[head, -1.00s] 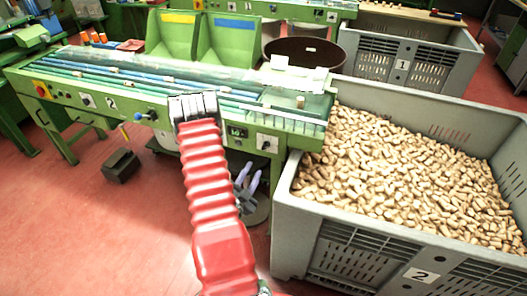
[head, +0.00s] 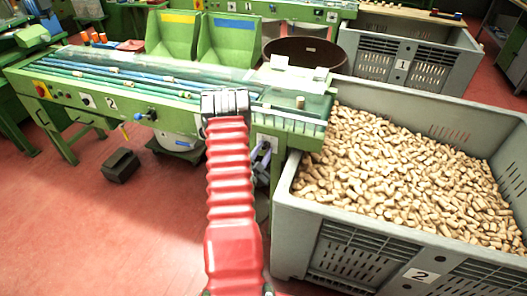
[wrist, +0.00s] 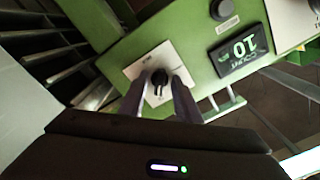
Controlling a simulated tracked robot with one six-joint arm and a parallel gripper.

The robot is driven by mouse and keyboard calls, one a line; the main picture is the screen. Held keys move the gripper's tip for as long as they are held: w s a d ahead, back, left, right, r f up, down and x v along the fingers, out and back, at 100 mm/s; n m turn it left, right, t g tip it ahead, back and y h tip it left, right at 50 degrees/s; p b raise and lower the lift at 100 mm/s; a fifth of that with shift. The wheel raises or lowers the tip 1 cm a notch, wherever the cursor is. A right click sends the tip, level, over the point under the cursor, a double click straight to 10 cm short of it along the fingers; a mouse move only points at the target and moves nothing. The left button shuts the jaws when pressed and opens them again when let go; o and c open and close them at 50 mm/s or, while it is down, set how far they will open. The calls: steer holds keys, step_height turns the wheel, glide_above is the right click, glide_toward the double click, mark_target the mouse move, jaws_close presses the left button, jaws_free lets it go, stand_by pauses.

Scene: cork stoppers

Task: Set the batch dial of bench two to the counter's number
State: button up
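Bench two (head: 190,105) is the green bench with a "2" on its front. In the wrist view a black dial knob (wrist: 160,77) sits on a white plate (wrist: 140,68) on the green panel. Its setting is too small to read. The counter (wrist: 240,52) beside it has lit green digits, upside down in this view, that appear to read 10. My gripper (wrist: 160,84) has its two fingers apart, one on each side of the knob; I cannot tell whether they touch it. In the head view my gripper (head: 226,104) is at the bench front and hides the counter.
A grey crate full of corks (head: 283,215), marked 2, stands close to the right. A black box (head: 121,165) lies on the red floor at left. In the wrist view a black button (wrist: 222,9) and another white plate (wrist: 292,22) are near the counter.

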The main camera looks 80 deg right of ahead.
steer(key=shift+c, duration=0.5)
steer(key=c, duration=0.6)
steer(key=shift+c, duration=0.2)
steer(key=shift+s+n, duration=0.1)
steer(key=shift+n, duration=1.1)
steer(key=o, duration=0.7)
steer(key=shift+o, duration=0.2)
